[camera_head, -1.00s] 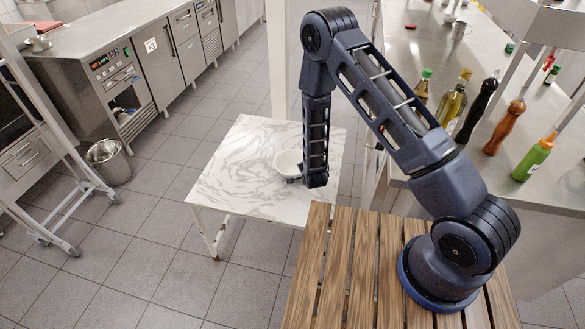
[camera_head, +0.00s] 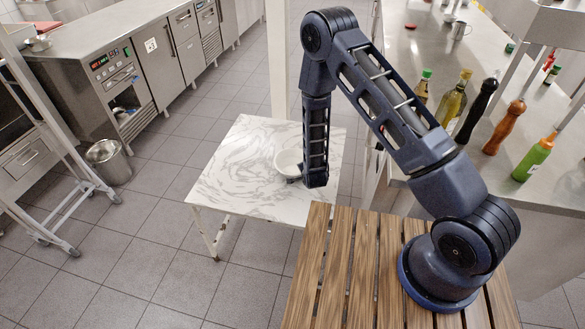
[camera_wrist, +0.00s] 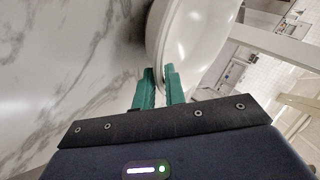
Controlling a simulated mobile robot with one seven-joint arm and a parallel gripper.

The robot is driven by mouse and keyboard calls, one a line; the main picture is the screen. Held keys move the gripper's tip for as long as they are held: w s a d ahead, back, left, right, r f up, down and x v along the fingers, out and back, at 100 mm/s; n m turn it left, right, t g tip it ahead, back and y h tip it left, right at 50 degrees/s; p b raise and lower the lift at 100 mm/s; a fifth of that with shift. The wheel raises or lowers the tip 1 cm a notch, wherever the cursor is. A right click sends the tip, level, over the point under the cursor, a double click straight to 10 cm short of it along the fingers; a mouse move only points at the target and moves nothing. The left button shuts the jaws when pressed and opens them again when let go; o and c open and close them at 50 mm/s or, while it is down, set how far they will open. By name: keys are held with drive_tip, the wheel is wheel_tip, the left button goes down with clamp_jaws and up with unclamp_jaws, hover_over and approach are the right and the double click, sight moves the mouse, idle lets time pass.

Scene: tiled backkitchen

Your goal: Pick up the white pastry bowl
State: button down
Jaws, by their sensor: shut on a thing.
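The white pastry bowl (camera_head: 287,162) is at the marble-topped table, partly hidden behind my arm in the head view. In the wrist view the bowl (camera_wrist: 196,42) fills the upper middle, its rim running down between the green fingertips of my gripper (camera_wrist: 160,84). My gripper is shut on the bowl's rim. In the head view the gripper is mostly hidden behind my arm. I cannot tell whether the bowl's base touches the marble table (camera_head: 235,165).
A steel counter at right holds an oil bottle (camera_head: 454,100), a black mill (camera_head: 476,110), a wooden mill (camera_head: 503,127) and a green sauce bottle (camera_head: 535,158). A steel bucket (camera_head: 108,161) stands on the floor at left. The marble table's left side is clear.

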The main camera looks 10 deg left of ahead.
drive_tip(key=shift+r, duration=0.1)
idle(0.7)
wheel_tip(320, 180, up, 20)
idle(0.8)
